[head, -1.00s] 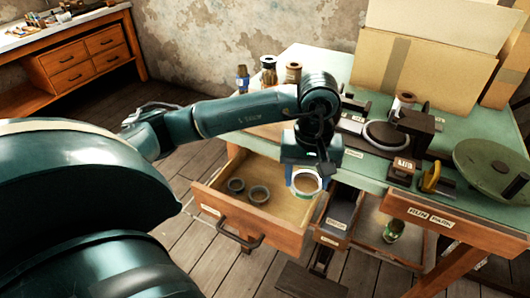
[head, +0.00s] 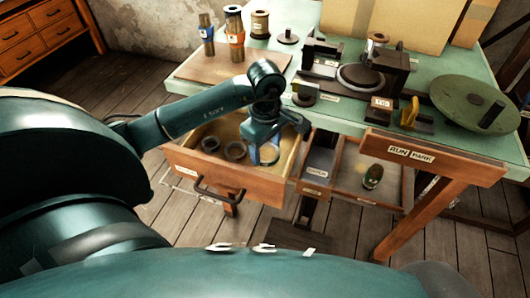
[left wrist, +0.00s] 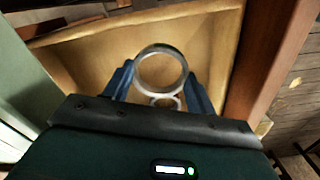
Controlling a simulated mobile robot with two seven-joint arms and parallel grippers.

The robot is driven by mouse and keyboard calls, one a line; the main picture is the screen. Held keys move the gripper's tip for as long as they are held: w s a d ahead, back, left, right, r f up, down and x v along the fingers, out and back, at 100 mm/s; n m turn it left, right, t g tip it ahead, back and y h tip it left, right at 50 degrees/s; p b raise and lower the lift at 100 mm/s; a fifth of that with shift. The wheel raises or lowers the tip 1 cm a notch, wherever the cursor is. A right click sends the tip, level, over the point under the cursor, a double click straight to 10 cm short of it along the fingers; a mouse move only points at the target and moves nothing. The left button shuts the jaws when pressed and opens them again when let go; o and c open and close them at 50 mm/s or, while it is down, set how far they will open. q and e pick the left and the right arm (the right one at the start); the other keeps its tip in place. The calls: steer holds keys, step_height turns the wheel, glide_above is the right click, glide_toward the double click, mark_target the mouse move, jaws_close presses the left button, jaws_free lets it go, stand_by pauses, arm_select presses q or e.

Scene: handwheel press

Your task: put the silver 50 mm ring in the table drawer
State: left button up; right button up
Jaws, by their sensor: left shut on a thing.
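The silver ring (head: 268,162) is held between the blue fingers of my left gripper (head: 266,152). In the left wrist view the ring (left wrist: 140,72) sits between the fingertips of my left gripper (left wrist: 160,84), with the pale wooden drawer floor behind it. The table drawer (head: 212,182) is pulled open, and the gripper is over its right part. Whether the ring touches the drawer floor is unclear. My right gripper is out of view.
The green table (head: 420,125) carries spools, blocks, a round green disc (head: 470,103) and cardboard boxes (head: 410,25). A dark handle (head: 215,198) juts from the drawer front.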

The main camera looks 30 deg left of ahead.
mark_target(266, 156)
arm_select(q)
steer(key=shift+f, duration=1.4)
steer(key=shift+f, duration=0.15)
steer(key=o, duration=1)
step_height(266, 156, up, 12)
steer(key=shift+r, duration=0.2)
